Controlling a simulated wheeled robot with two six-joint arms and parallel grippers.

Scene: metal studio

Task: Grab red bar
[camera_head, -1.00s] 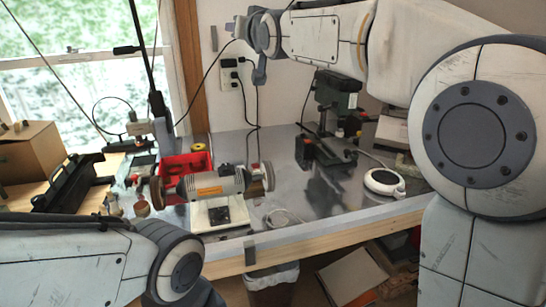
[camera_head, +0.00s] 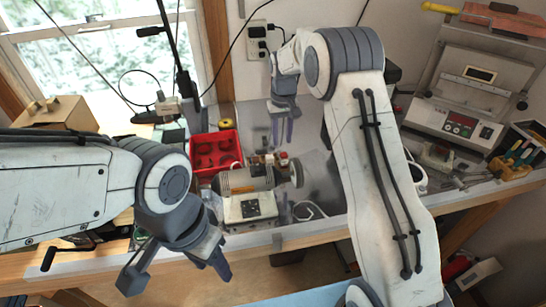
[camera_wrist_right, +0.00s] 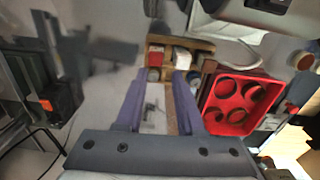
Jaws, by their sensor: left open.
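A small wooden tray (camera_wrist_right: 206,47) holding several small blocks and cylinders shows in the right wrist view. One block in it is dull red (camera_wrist_right: 156,58) and may be the red bar. In the head view, small red pieces (camera_head: 283,156) show by the bench grinder; I cannot tell which is the bar. My right gripper (camera_head: 283,132) points down over the bench behind the grinder. In the right wrist view its fingers (camera_wrist_right: 158,85) are apart and empty, with the tray beyond them. My left gripper (camera_head: 175,279) is open and empty in front of the bench edge.
The bench grinder (camera_head: 248,182) stands in the middle of the bench. A red bin with round holes (camera_head: 233,136) is behind it to the left. A grey machine (camera_head: 478,90) and tools (camera_head: 519,153) are at the right. A cardboard box (camera_head: 50,113) is at the left.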

